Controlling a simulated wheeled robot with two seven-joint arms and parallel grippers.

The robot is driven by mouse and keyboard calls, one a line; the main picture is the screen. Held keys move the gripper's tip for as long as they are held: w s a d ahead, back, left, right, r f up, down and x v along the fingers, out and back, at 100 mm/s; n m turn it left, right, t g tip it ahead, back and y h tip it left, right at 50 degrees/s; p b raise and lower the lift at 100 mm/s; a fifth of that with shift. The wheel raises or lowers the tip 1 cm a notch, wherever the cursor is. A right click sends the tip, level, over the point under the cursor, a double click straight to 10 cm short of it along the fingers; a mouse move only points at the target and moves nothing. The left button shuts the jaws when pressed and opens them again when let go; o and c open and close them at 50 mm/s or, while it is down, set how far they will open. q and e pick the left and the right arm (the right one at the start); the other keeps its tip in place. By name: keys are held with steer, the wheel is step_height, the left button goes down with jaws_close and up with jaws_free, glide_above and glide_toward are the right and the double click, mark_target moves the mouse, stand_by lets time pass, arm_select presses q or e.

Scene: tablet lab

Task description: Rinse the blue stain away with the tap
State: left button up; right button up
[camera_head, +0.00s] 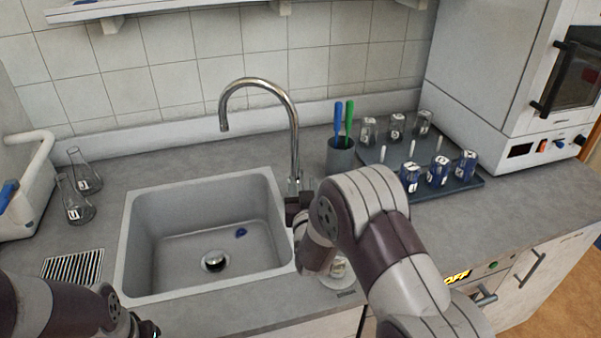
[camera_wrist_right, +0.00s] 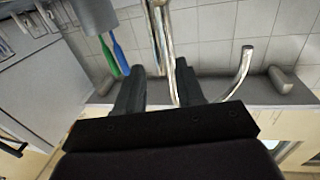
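The blue stain (camera_head: 241,231) is a small dark blue patch on the floor of the grey sink (camera_head: 205,187), right of the drain (camera_head: 214,260). The chrome tap (camera_head: 295,140) stands behind the sink's right side, its spout arching left over the basin; no water shows. My right gripper (camera_head: 297,204) is by the tap's base, partly hidden by my arm. In the right wrist view its two fingers (camera_wrist_right: 160,84) are apart, with the chrome tap pipe (camera_wrist_right: 168,50) showing between them; contact cannot be told. My left gripper (camera_head: 146,328) is barely visible at the bottom left edge.
A grey cup (camera_head: 341,158) with a blue and a green tool stands right of the tap. A dark tray (camera_head: 455,185) holds several glass beakers, some with blue liquid. Two flasks (camera_head: 78,205) and a drain grate (camera_head: 73,265) are left of the sink. A white appliance (camera_head: 490,80) stands back right.

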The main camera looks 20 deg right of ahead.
mark_target(302, 177)
steer(key=w, duration=0.4)
steer(key=w+d, duration=0.1)
steer(key=w, duration=0.1)
steer(key=shift+w+p, duration=0.1)
steer(key=shift+p, duration=0.3)
